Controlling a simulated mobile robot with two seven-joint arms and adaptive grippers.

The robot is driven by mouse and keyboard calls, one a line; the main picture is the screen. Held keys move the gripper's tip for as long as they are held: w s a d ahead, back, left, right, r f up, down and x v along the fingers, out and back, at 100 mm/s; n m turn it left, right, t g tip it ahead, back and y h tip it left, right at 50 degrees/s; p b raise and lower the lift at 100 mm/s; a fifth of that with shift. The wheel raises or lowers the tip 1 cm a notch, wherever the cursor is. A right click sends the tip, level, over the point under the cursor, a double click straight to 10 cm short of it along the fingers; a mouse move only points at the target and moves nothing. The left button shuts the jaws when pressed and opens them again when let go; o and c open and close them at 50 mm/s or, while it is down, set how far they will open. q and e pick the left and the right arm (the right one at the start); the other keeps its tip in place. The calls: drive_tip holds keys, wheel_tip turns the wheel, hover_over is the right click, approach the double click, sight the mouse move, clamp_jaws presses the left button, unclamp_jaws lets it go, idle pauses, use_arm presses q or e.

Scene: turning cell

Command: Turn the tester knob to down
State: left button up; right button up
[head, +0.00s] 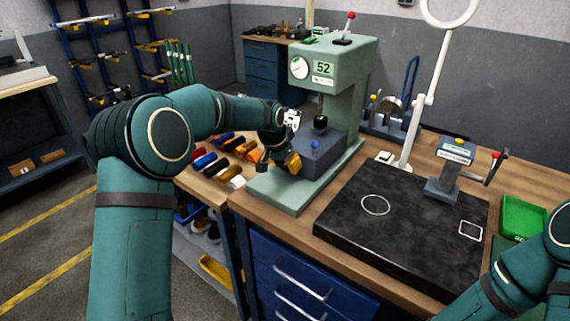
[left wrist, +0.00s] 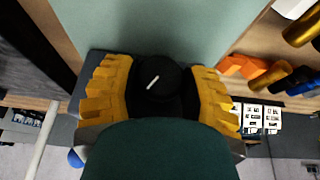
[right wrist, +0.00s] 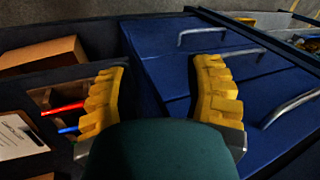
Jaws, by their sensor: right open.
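The tester (head: 322,62) is a pale green column machine with a round dial and a display reading 52. In the left wrist view its knob (left wrist: 160,78) is a round black cap with a short white line, slanting from lower left to upper right. My left gripper (left wrist: 160,92) has its yellow fingers on both sides of the knob, close against it, and appears shut on it. In the head view this gripper (head: 292,160) is at the left side of the tester's block, and the knob is hidden there. My right gripper (right wrist: 160,90) is open and empty, above blue drawers (right wrist: 215,65).
A green tray (head: 523,217) is at the far right. Several coloured handles (head: 215,165) lie left of the tester. A ring lamp arm (head: 425,105) rises behind the plate.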

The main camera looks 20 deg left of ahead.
use_arm(q)
drive_tip(key=c, duration=0.5)
drive_tip(key=shift+a+g+h+p, duration=0.1)
drive_tip(key=shift+g+h+p, duration=0.4)
drive_tip(key=shift+p, duration=0.55)
drive_tip(key=shift+a+n+h+p, duration=0.1)
drive_tip(key=shift+n+h+p, duration=0.2)
drive_tip(key=shift+h+p, duration=0.4)
drive_tip(key=shift+g+h+p, duration=0.3)
drive_tip(key=shift+h+p, duration=0.2)
drive_tip(key=shift+h, duration=0.5)
drive_tip(key=shift+f+n+h+p, duration=0.1)
drive_tip(key=shift+n+h+p, duration=0.25)
drive_tip(key=shift+h, duration=0.45)
drive_tip(key=shift+g, duration=0.3)
